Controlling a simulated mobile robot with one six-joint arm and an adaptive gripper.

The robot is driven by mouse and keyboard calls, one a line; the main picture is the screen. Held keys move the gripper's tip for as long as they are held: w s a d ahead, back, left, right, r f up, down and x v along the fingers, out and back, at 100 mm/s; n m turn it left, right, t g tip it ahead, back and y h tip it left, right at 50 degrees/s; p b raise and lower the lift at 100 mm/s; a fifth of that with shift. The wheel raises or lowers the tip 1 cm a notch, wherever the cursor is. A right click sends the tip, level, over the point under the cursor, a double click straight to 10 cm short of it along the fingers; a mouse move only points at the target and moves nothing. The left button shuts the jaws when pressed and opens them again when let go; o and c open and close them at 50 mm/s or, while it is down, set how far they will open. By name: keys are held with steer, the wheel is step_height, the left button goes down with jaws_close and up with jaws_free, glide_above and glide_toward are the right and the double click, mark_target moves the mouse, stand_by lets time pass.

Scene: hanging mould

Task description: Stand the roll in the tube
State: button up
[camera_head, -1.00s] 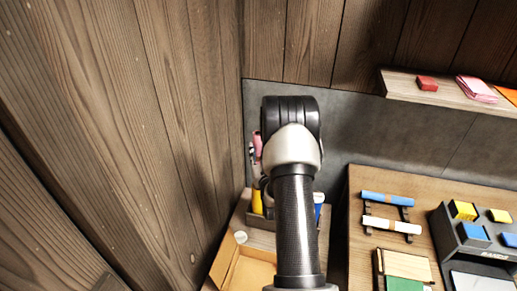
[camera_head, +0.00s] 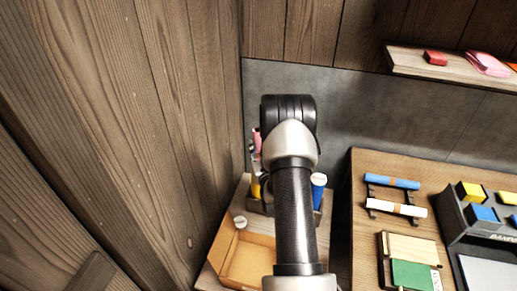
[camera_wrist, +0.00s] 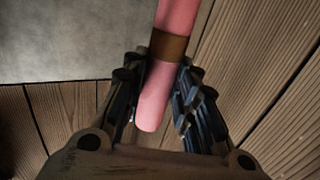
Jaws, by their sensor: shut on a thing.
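The pink roll (camera_wrist: 155,95) with a brown band is between the two fingers of my gripper (camera_wrist: 157,78), which is shut on it. In the head view only a small part of the pink roll (camera_head: 257,140) shows, left of my arm and above the rack. A dark rack (camera_head: 256,207) stands on the left table, with a yellow roll (camera_head: 255,189) and a blue roll (camera_head: 318,186) upright at it. My arm hides the rack's middle, and I cannot tell which tube is empty.
An open cardboard box (camera_head: 250,262) and a small white round thing (camera_head: 240,222) are at the front of the left table. The right table holds a stand with a blue roll (camera_head: 392,182) and a white roll (camera_head: 396,207). A wooden wall is close on the left.

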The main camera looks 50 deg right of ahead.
step_height(320, 180, down, 12)
steer(key=b, duration=0.4)
steer(key=shift+s+a+r+b, duration=0.15)
steer(key=shift+s+a+b, duration=0.1)
steer(key=shift+b, duration=0.1)
stand_by(0.4)
steer(key=o, duration=0.9)
steer(key=shift+o, duration=0.8)
steer(key=shift+s, duration=0.15)
steer(key=shift+o, duration=0.6)
steer(key=r+v, duration=0.1)
steer(key=v, duration=1)
steer(key=shift+r, duration=0.25)
steer(key=shift+r, duration=0.1)
